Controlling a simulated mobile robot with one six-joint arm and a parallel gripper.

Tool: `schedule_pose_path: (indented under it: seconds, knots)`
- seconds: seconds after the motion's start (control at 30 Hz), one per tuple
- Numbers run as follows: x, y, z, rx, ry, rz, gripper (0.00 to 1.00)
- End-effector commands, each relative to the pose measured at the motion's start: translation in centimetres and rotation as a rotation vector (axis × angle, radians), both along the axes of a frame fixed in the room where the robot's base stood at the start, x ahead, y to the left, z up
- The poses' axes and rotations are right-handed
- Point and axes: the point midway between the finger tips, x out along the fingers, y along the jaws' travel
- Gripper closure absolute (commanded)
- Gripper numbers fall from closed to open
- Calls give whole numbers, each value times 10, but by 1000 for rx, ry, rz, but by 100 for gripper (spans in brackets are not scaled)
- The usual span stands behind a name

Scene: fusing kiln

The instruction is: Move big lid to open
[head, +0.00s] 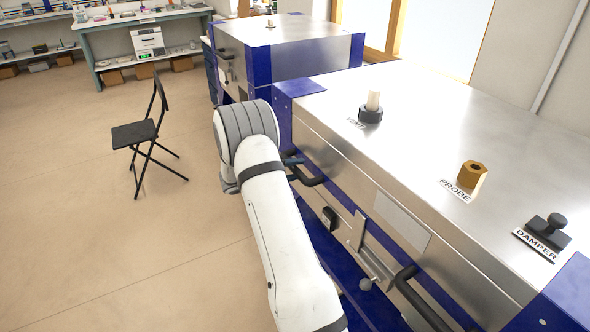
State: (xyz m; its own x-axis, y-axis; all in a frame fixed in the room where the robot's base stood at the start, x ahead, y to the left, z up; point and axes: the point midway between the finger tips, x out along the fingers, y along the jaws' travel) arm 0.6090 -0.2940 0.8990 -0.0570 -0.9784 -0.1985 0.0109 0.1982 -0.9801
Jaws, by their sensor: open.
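The big lid (430,120) is the broad brushed-steel top of the near kiln, with blue corners. It lies flat and closed on the kiln body. A vent plug (371,107), a brass probe fitting (472,175) and a damper knob (549,230) stand on it, each labelled. Two black handles are on the front, one at the far end (312,181) and one nearer me (415,300). My gripper (291,160) is open at the far handle, mostly hidden behind my white arm. I cannot tell whether its fingers are around the handle or only beside it.
A latch with a ball knob (367,284) sits on the kiln front between the handles. A second steel-and-blue kiln (285,50) stands behind. A black folding chair (140,132) stands on the open floor at left. A workbench (130,22) lines the back.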

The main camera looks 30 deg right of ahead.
Motion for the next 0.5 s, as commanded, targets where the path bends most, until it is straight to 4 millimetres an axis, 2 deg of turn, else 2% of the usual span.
schedule_pose_path:
  seconds: [0.07,0.5]
  knots:
    - [0,0,0,0,0,0,59]
    - [0,0,0,0,0,0,95]
